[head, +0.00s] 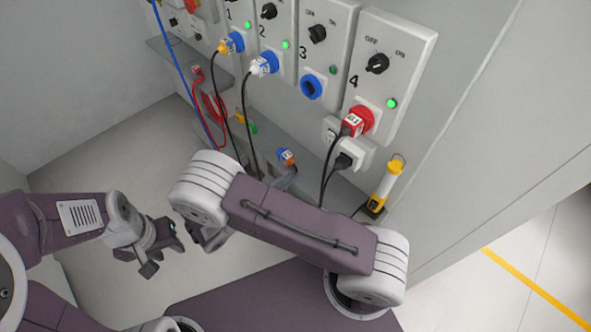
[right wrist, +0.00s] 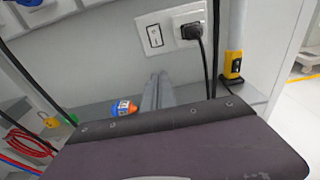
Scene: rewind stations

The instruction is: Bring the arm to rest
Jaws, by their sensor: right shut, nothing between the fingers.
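My left gripper (head: 164,256) is at the lower left of the head view, in front of the stations and clear of them. Its fingers look spread and empty. My right arm's link crosses the middle of the head view and hides most of my right gripper (head: 288,177). Its grey fingers show just past the link, close to an orange and blue plug (head: 286,157). In the right wrist view, my right gripper (right wrist: 158,92) is shut with nothing in it. The plug (right wrist: 124,108) lies on the shelf just left of the fingers. I cannot tell whether they touch.
Numbered panels with knobs and green lamps line the wall, among them panel 4 (head: 402,50). A red plug (head: 358,122) sits in panel 4; black cables hang below. A yellow and white lamp (head: 386,185) stands at the right. A red cable (head: 212,105) hangs at the left.

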